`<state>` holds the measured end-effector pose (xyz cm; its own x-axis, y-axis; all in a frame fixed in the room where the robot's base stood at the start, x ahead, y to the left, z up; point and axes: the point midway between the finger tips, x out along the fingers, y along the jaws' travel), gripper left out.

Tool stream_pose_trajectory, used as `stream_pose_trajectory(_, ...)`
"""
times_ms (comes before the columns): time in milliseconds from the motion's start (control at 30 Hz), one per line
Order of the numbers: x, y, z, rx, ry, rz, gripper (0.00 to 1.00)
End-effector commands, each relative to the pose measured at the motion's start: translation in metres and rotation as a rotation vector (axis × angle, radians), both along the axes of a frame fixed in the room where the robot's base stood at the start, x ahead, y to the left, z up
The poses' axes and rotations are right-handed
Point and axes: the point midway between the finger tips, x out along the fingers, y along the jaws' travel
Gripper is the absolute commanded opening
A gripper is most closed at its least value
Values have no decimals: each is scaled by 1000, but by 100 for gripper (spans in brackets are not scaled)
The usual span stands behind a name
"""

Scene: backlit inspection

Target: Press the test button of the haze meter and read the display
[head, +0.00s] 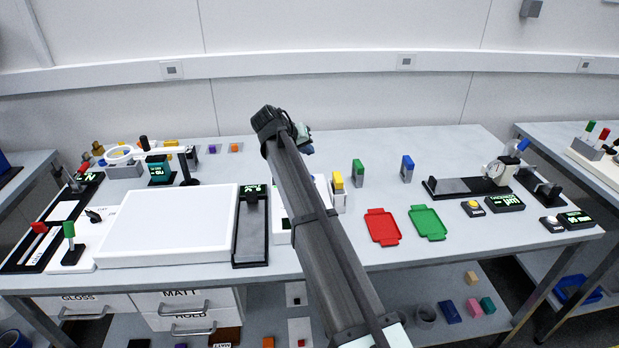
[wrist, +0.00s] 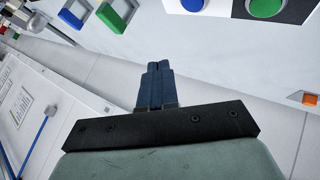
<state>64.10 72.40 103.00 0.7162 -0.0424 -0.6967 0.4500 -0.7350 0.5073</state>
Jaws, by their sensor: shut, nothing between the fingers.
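My gripper (wrist: 157,68) is shut and empty, its dark fingers together, pointing to the top of the wrist view. In the head view only part of it (head: 306,147) shows beside the dark wrist, above the back of the bench. A round green button (wrist: 267,8) on a black panel is cut off at the top right of the wrist view, apart from my fingertips. A white device (head: 281,232), largely hidden behind my arm in the head view, may be the haze meter. I cannot read a name or a display on it.
A yellow-topped block (head: 338,183), a green-topped block (head: 358,172) and a blue-topped block (head: 407,168) stand right of my arm. Red (head: 382,227) and green (head: 428,222) trays lie in front. A large white panel (head: 168,228) fills the left.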

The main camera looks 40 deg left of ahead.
Motion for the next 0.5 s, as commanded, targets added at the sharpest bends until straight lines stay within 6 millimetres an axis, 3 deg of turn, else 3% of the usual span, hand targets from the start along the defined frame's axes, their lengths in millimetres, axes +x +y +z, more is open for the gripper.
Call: stream_pose_trajectory(500,0,-1,-58,-2,0,0,0)
